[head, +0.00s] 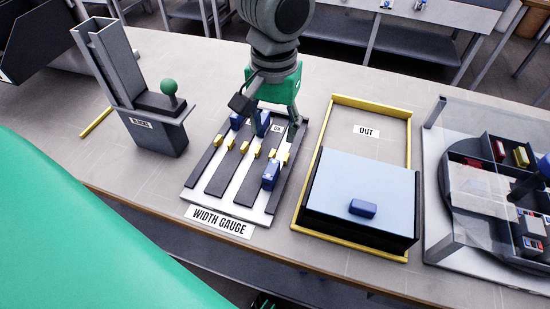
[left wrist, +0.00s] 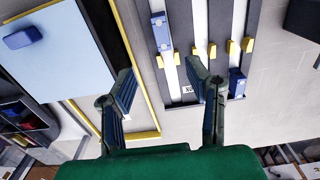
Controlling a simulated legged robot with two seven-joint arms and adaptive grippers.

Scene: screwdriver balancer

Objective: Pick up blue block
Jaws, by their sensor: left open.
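A blue block (head: 270,175) sits in the right lane near the front of the width gauge (head: 240,197); it shows in the left wrist view (left wrist: 161,32) too. Another blue block (head: 236,120) is at the gauge's back left, also in the left wrist view (left wrist: 237,82). A third blue block (head: 362,208) lies on a pale blue-topped dark box (head: 350,180); the left wrist view shows it at upper left (left wrist: 22,38). My left gripper (head: 278,125) is over the gauge's back end. Its fingers (left wrist: 160,84) are spread with nothing between them. My right gripper is not seen.
Small yellow blocks (head: 244,147) sit across the gauge lanes. A yellow-framed area (head: 398,122) surrounds the box. A grey stand with a green knob (head: 169,86) is left, and a round divided tray (head: 455,160) is right. Table between stand and gauge is clear.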

